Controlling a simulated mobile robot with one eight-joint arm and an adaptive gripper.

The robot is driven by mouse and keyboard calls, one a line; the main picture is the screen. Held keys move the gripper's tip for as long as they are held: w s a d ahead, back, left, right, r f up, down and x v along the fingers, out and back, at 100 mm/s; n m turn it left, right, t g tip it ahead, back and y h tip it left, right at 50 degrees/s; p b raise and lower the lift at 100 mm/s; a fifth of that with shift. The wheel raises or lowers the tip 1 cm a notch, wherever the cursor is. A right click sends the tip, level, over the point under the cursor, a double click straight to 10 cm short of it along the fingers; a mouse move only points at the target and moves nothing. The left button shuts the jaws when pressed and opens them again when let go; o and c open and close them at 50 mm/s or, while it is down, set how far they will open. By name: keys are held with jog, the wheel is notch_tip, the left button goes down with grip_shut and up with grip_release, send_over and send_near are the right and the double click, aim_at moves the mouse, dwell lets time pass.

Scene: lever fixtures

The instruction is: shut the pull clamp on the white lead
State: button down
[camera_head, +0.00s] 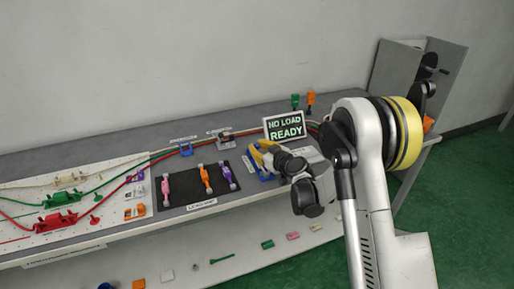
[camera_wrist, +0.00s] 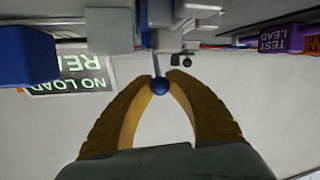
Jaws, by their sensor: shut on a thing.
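My gripper (camera_head: 262,152) has yellow fingers and is beside the blue fixture (camera_head: 262,174) at the right end of the bench. In the wrist view, the fingertips of my gripper (camera_wrist: 162,80) close around a blue ball knob (camera_wrist: 160,87) on a thin grey rod. The rod runs up to grey clamp parts (camera_wrist: 180,15) in that view. My fingers and wrist hide most of this clamp in the head view. I cannot make out the white lead at the clamp or whether the clamp's jaw touches it.
A "NO LOAD READY" sign (camera_head: 285,127) stands just behind my gripper. A black mat (camera_head: 187,190) with coloured levers lies left of it. A red clamp (camera_head: 58,220) and cables are further left. In the wrist view, a blue block (camera_wrist: 25,55) and a purple "TEST LEAD" block (camera_wrist: 278,40) flank the clamp.

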jog(key=c, duration=1.2)
grip_release()
jog(key=shift+c, duration=0.2)
jog(key=shift+s, duration=0.1)
jog(key=v, duration=1.2)
